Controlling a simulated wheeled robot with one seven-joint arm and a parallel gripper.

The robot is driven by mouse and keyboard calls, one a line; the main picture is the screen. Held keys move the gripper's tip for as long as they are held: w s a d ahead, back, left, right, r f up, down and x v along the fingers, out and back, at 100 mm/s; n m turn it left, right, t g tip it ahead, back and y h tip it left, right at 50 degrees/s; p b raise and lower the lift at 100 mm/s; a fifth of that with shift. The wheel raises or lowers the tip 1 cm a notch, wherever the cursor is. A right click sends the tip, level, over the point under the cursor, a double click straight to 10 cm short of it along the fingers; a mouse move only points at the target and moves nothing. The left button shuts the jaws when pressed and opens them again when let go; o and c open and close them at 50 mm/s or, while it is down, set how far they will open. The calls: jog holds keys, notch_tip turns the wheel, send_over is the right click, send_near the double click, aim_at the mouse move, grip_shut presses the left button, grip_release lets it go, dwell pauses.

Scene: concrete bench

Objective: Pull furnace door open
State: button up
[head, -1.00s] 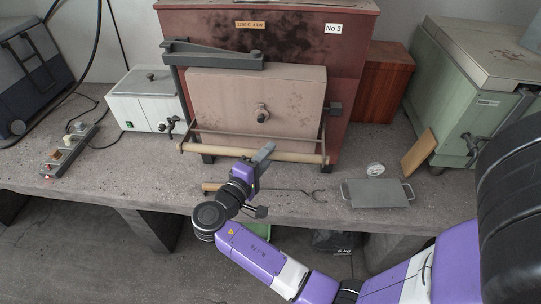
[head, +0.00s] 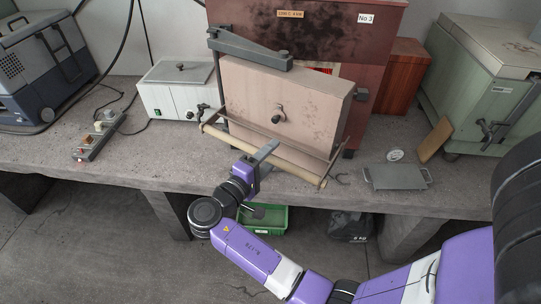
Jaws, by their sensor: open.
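The furnace (head: 330,40) is a dark red box marked No 3 at the back of the bench. Its pale beige door (head: 285,105) stands ajar: its right side is swung out towards me, and a gap with a red interior shows at the upper right. A wooden handle bar (head: 295,168) on metal arms runs across the front of the door and slants down to the right. My gripper (head: 266,151) is at the bar's left-middle part, with its finger reaching over the bar. The jaws are open; how far they surround the bar is hidden.
A grey tray (head: 395,178), a round tin (head: 396,156) and a leaning board (head: 435,139) lie to the right of the door. A white box (head: 176,88) and a power strip (head: 98,135) stand left. A green crate (head: 278,223) is below the bench.

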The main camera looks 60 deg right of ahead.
dwell(0.3)
jog(key=w+a+b, duration=0.1)
jog(key=a+b, duration=0.1)
jog(key=a, duration=0.5)
jog(key=shift+a+r, duration=0.15)
jog(key=shift+a, duration=0.25)
jog(key=shift+a, duration=0.15)
jog(key=a+r+p, duration=0.1)
jog(key=a, duration=0.7)
jog(key=shift+a, duration=0.35)
dwell(0.3)
jog(key=shift+w+r+p, duration=0.1)
jog(key=shift+r+p, duration=0.1)
jog(key=shift+p, duration=0.1)
jog(key=shift+f, duration=0.1)
